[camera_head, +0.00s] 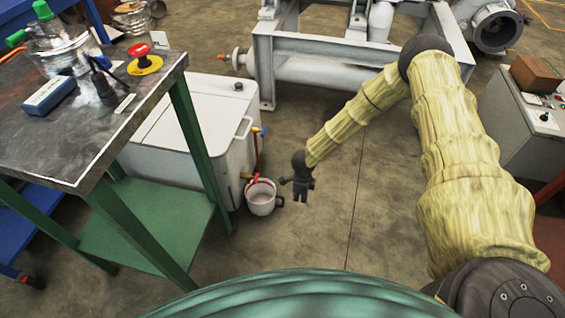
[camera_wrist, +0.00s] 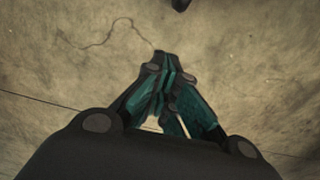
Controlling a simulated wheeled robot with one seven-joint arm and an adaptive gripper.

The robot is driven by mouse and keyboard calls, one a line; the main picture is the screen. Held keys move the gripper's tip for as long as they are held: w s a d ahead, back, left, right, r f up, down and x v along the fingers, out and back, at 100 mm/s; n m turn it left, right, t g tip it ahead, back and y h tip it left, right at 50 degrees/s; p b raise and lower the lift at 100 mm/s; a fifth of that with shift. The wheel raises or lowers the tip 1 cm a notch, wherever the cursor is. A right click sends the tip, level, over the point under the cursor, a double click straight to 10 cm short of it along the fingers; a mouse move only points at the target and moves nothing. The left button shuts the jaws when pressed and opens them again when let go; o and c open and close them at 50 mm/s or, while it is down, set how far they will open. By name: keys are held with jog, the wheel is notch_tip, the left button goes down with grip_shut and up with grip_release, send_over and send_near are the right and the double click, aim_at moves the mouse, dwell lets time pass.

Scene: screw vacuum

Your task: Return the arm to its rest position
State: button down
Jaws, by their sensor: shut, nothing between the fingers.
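My arm, in a yellowish cover, reaches from the lower right of the head view up and then down to the left. My gripper (camera_head: 301,196) hangs at its end over the open floor, just right of a white bucket (camera_head: 262,198). In the wrist view my gripper (camera_wrist: 163,62) points at bare floor, its teal-sided fingers together and empty. I cannot tell exactly how high the gripper is above the floor.
A workbench (camera_head: 150,105) with a red stop button (camera_head: 139,52) stands at the left. A white tank (camera_head: 215,115) stands behind the bucket. A grey metal frame (camera_head: 265,75) is at the back, and a control cabinet (camera_head: 520,140) at the right.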

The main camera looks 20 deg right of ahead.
jog(key=s+a+r+n+h, duration=0.1)
jog(key=s+a+n, duration=0.2)
jog(key=s+n, duration=0.5)
jog(key=s+a+r+n, duration=0.1)
jog(key=s+a+n, duration=0.4)
jog(key=s, duration=0.5)
jog(key=s+r+n+y, duration=0.1)
jog(key=s+r+n, duration=0.3)
jog(key=s+n, duration=0.3)
jog(key=s+r+n, duration=0.4)
jog(key=s+n, duration=0.1)
jog(key=s, duration=0.4)
notch_tip(320, 180, up, 33)
jog(key=p, duration=3.3)
jog(key=shift+w+d, duration=0.25)
jog(key=shift+f, duration=0.15)
